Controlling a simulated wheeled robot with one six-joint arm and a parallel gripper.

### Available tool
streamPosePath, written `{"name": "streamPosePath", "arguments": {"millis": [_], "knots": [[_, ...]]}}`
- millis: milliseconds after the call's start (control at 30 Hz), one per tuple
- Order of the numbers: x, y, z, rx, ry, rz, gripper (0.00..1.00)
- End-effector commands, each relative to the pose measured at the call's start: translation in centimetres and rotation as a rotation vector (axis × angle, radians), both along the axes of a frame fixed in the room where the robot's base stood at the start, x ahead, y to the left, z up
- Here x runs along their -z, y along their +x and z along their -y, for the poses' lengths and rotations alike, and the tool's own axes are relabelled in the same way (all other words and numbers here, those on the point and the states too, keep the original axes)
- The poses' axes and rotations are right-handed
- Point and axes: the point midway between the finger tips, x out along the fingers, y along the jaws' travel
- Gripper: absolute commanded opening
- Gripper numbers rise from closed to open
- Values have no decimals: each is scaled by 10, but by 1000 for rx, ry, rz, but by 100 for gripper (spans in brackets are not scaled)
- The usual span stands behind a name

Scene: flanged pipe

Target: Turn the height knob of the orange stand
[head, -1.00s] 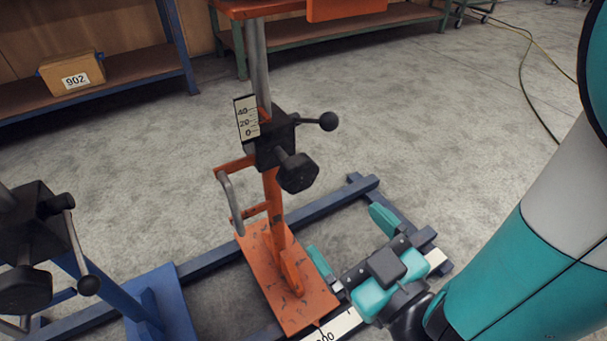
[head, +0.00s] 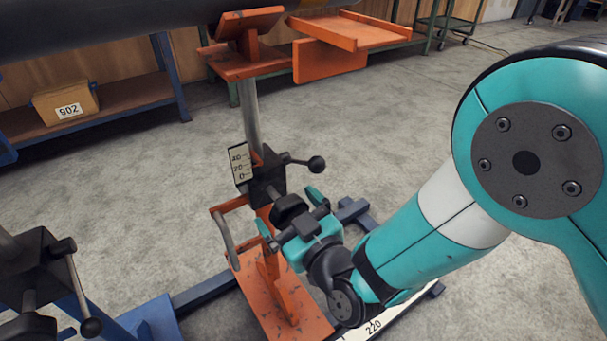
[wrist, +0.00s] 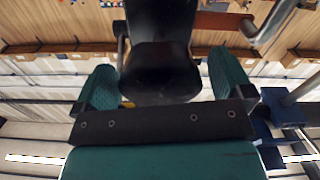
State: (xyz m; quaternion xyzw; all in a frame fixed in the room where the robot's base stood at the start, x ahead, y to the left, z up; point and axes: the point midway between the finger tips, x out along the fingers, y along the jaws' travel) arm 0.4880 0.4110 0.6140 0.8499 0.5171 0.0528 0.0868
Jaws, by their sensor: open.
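The orange stand (head: 272,275) stands upright on its orange base, with a steel post rising from a black clamp block (head: 266,180). Its black faceted height knob (head: 289,209) faces my arm. My gripper (head: 291,213) is open, with its teal fingers on either side of the knob. In the wrist view the dark knob (wrist: 160,72) lies between the open fingers (wrist: 162,85), with gaps showing on both sides. I cannot tell how deep the knob sits between them. A scale plate (head: 240,163) is fixed beside the block.
A black ball-ended lever (head: 316,164) sticks out right of the clamp block, above my gripper. A grey bent handle (head: 225,240) is at the stand's left. A blue stand (head: 150,318) is at lower left. A dark pipe (head: 120,25) crosses the top. Open floor lies behind.

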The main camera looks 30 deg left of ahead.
Motion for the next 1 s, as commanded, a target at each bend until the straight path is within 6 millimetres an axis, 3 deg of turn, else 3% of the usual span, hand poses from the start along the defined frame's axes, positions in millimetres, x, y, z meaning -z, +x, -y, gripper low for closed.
{"name": "streamPosePath", "arguments": {"millis": [633, 833, 1000], "knots": [[2, 6, -11, 0, 0, 0, 98], [1, 6, -11, 0, 0, 0, 52], [1, 6, -11, 0, 1, -3, 49]]}}
